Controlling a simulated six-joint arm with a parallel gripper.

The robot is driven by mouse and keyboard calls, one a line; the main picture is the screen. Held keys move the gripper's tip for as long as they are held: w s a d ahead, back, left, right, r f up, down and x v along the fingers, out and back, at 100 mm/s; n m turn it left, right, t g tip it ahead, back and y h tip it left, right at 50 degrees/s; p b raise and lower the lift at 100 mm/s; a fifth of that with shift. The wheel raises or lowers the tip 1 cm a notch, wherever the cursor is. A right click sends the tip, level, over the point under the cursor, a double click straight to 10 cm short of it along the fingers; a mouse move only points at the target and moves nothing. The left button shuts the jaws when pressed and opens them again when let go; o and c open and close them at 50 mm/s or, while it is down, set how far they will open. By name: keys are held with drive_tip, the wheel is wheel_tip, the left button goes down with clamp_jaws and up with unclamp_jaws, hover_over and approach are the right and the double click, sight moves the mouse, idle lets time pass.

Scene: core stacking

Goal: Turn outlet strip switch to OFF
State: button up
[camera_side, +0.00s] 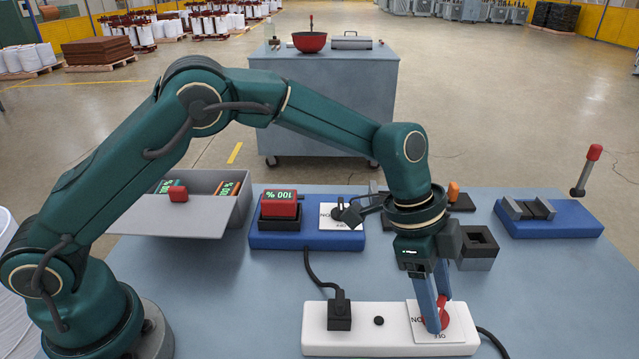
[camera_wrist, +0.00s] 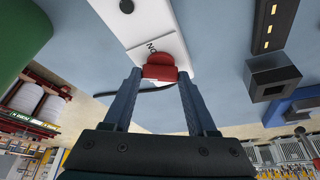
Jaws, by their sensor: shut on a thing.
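The white outlet strip (camera_side: 375,342) lies along the front of the blue table. A pale label plate near its right end carries ON and OFF lettering and the red switch (camera_side: 446,322). My gripper (camera_side: 438,318) points down with its blue fingers shut on the red switch, partly hiding it. In the wrist view the red switch (camera_wrist: 160,62) sits between the two fingertips of my gripper (camera_wrist: 160,76), by the ON lettering; the OFF lettering is not visible there. I cannot tell exactly which mark the switch points at.
A black plug (camera_side: 339,312) stands in the strip, its cord running back to a blue charger base (camera_side: 275,240) with a red battery (camera_side: 279,204). A grey bin (camera_side: 190,218) is at left. A dark square holder (camera_side: 478,247) stands behind my gripper. A blue base (camera_side: 548,225) is at right.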

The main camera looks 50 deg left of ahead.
drive_tip(key=n+t, duration=0.1)
drive_tip(key=n, duration=0.2)
drive_tip(key=n+t+y, duration=0.1)
drive_tip(key=n, duration=0.1)
drive_tip(key=shift+s+d+r+n, duration=0.1)
drive_tip(key=shift+s+d+n, duration=0.05)
drive_tip(key=shift+n, duration=0.25)
idle(0.4)
drive_tip(key=o, duration=1.4)
drive_tip(key=shift+c, duration=0.2)
drive_tip(key=shift+v, duration=2.55)
